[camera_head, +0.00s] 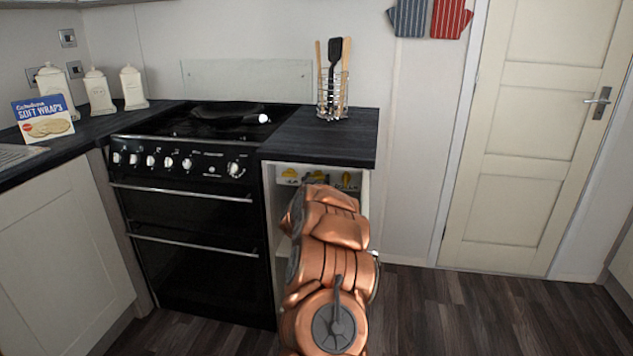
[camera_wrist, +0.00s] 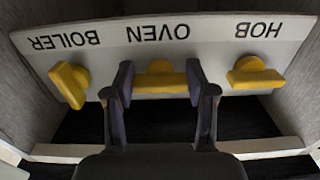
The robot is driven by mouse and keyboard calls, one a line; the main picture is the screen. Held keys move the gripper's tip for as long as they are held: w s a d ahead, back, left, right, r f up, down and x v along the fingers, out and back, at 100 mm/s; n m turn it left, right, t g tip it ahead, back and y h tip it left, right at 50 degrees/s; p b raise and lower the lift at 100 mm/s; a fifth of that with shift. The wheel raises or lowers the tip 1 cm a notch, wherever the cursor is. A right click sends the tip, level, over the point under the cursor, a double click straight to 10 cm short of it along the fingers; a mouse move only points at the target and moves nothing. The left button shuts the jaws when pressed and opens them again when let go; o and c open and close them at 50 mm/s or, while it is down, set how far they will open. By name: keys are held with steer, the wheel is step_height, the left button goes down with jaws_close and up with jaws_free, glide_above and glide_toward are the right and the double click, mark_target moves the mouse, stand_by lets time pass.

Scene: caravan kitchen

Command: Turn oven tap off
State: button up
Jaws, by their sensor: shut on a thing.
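The yellow oven tap (camera_wrist: 160,78) sits in the middle of a white panel (camera_wrist: 215,32), under the label OVEN, which appears upside down in the wrist view. Its handle lies lengthwise across the picture. My gripper (camera_wrist: 159,84) has one dark finger at each end of this handle and is shut on it. In the head view the oven tap (camera_head: 319,174) shows small inside the open cabinet under the worktop. My copper-coloured arm reaches up to this cabinet and hides my gripper there.
The yellow hob tap (camera_wrist: 254,74) lies crosswise at right; the boiler tap (camera_wrist: 70,84) at left is turned steeply. Cabinet side walls stand close on both sides. The black cooker (camera_head: 190,210) stands left of the cabinet. A utensil rack (camera_head: 333,95) stands on the worktop (camera_head: 330,135). Floor at right is clear.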

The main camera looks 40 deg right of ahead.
steer(key=o, duration=1.2)
steer(key=shift+s+d, duration=0.1)
steer(key=shift+c, duration=0.2)
steer(key=v, duration=1.2)
